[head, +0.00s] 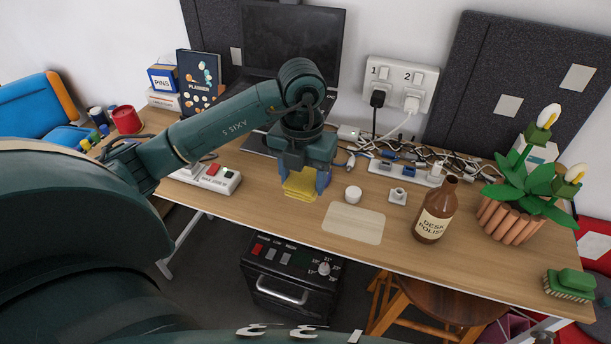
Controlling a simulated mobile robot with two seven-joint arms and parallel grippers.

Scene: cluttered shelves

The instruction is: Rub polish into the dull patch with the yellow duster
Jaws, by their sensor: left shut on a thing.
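My left gripper (303,184) points down over the middle of the desk (270,212) and is shut on the yellow duster (300,185). The duster hangs below the fingers, close to the desk top; I cannot tell whether it touches. The dull patch (354,223) is a pale rounded rectangle on the desk, to the right of and nearer than the duster. The brown desk polish bottle (435,212) stands upright to the right of the patch, with its neck open. A small white round cap or lid (353,194) lies just behind the patch. My right gripper is not in view.
A potted plant (515,217) and a green brush (569,285) stand at the right. Power strips (405,173) and tangled cables lie along the back. A switch box (209,177) is left of the duster. A black heater (291,280) and a stool (440,293) are below.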

